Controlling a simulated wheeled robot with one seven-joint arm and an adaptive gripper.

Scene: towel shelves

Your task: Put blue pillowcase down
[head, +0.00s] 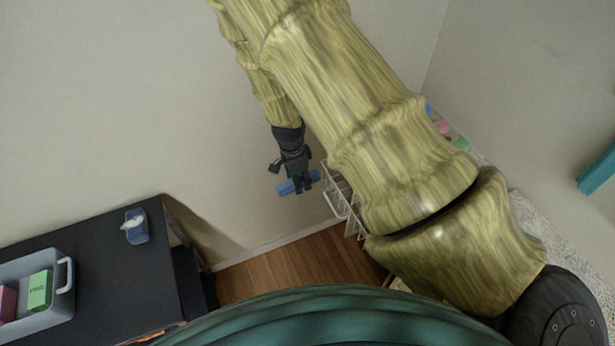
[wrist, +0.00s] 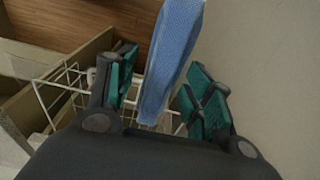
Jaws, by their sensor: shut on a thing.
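The blue pillowcase (head: 298,183) is a small folded blue bundle in the head view, held in the air. My gripper (head: 298,180) is shut on it, near the wall and beside a white wire basket. In the wrist view the pillowcase (wrist: 172,62) is a long blue strip between the teal finger pads of my gripper (wrist: 160,95). Its upper end runs out of the picture. The white wire basket (wrist: 62,88) shows below and to the left of the fingers. Part of the basket is hidden by the fingers and cloth.
A black table (head: 108,262) stands at the lower left with a grey bin (head: 62,300) and a small blue container (head: 137,228). Wooden floor (head: 290,268) is clear between the table and the wire basket (head: 336,190). A teal object (head: 597,171) is at the right edge.

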